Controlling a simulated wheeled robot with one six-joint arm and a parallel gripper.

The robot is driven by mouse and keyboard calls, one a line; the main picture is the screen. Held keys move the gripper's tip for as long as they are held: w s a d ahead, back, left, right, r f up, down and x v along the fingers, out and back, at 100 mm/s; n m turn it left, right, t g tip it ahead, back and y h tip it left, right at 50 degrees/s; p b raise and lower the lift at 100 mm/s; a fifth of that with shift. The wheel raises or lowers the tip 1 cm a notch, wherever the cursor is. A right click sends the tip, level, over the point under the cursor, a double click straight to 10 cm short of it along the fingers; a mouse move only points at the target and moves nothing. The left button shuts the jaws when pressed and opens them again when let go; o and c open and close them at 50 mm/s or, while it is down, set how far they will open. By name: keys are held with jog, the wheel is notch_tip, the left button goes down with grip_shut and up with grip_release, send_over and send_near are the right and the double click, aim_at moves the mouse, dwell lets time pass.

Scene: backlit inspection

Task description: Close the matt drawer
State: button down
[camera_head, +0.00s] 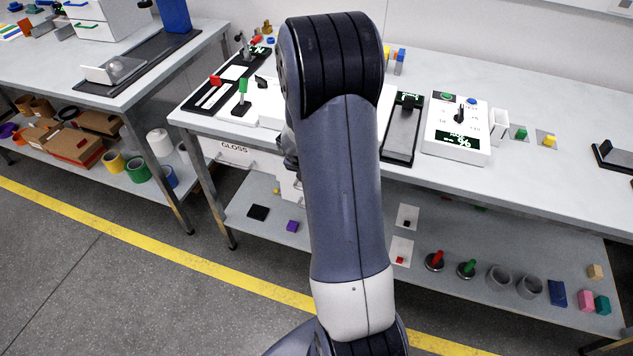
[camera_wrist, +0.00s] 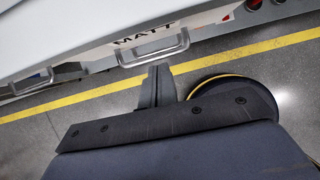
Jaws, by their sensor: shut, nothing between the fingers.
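The matt drawer (camera_wrist: 185,31) shows in the wrist view as a pale front marked MATT under the table edge, with a grey bar handle (camera_wrist: 152,53). My gripper (camera_wrist: 158,70) is shut and empty, its fingertips just below the handle in the picture. I cannot tell whether they touch it. How far the drawer stands out is not clear. In the head view my arm hides most of the matt drawer and my gripper.
The gloss drawer (camera_head: 232,153) is left of my arm under the workbench (camera_head: 545,190). The lower shelf (camera_head: 340,240) carries small blocks, cups and knobs. A second bench (camera_head: 60,75) stands at left. The floor (camera_head: 120,270) in front is clear, with a yellow line.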

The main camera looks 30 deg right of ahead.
jog(key=s+a+f+t+h+b, duration=0.1)
jog(key=a+f+t+h+b, duration=0.2)
jog(key=b, duration=0.4)
jog(key=b+x, duration=0.3)
jog(key=x, duration=0.6)
jog(key=shift+w+f, duration=0.1)
jog(key=shift+w, duration=0.05)
jog(key=shift+d, duration=0.1)
jog(key=shift+w+d+p, duration=0.35)
jog(key=shift+w+d, duration=0.5)
jog(key=shift+d, duration=0.2)
jog(key=shift+r, duration=0.25)
